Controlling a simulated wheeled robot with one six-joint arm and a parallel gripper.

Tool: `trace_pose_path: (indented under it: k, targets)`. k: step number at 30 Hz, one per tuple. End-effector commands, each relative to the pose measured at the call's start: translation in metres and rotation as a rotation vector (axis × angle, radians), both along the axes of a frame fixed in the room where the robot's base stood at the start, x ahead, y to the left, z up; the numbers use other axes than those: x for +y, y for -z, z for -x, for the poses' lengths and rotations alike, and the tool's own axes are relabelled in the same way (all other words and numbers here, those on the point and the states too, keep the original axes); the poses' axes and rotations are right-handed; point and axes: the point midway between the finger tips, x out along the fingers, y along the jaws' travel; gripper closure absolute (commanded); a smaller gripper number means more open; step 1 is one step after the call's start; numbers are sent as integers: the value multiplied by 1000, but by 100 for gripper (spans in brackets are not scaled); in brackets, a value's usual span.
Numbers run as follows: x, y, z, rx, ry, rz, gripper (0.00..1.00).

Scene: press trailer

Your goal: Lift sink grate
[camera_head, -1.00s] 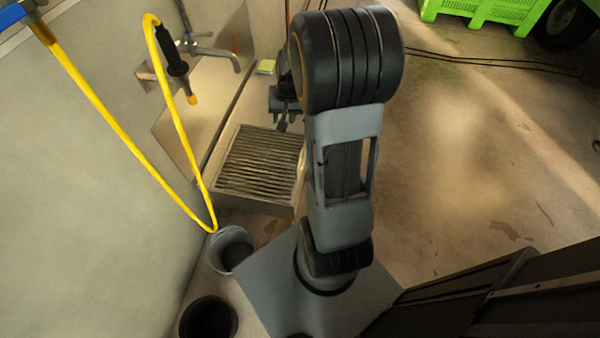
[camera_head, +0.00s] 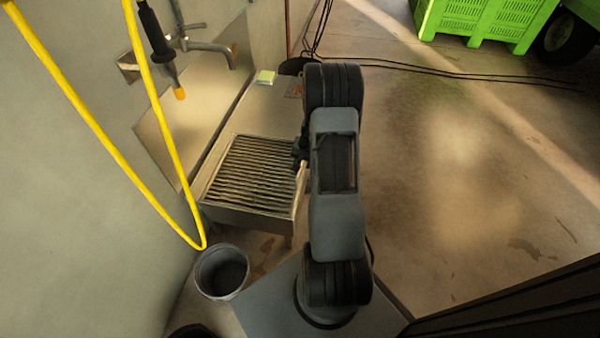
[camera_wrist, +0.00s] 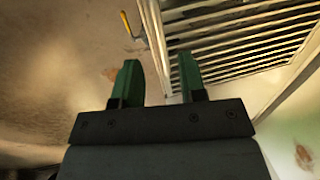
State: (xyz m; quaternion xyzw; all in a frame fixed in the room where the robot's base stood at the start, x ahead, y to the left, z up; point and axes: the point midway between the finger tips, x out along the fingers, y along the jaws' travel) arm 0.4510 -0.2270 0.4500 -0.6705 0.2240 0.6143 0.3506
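The sink grate (camera_head: 255,172) is a slatted metal panel lying flat over the sink basin (camera_head: 245,214) beside the wall. My gripper (camera_head: 300,160) is at the right edge of the grate, largely hidden behind my arm in the head view. In the wrist view, the two green fingers of my gripper (camera_wrist: 158,85) are apart with nothing visible between them. The grate (camera_wrist: 230,45) shows there ahead and to the right, and the fingertips are near its frame edge. I cannot tell whether they touch it.
A tap (camera_head: 210,50) and a yellow hose (camera_head: 90,125) are on the wall side. A sponge (camera_head: 265,77) lies on the counter behind the grate. A grey bucket (camera_head: 221,272) stands in front of the sink. Open floor (camera_head: 450,180) lies to the right, with a green crate (camera_head: 485,18) beyond.

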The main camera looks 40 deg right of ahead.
Motion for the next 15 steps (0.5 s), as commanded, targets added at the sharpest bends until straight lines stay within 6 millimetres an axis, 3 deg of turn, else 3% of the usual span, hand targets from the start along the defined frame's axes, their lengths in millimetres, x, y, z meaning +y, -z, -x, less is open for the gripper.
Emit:
trace_pose_path:
  k: [1,6,15]
  targets:
    - [1,13,-1,1,0,-1,62]
    - [5,33,-5,1,-1,-1,62]
    - [7,48,-7,-1,-1,1,62]
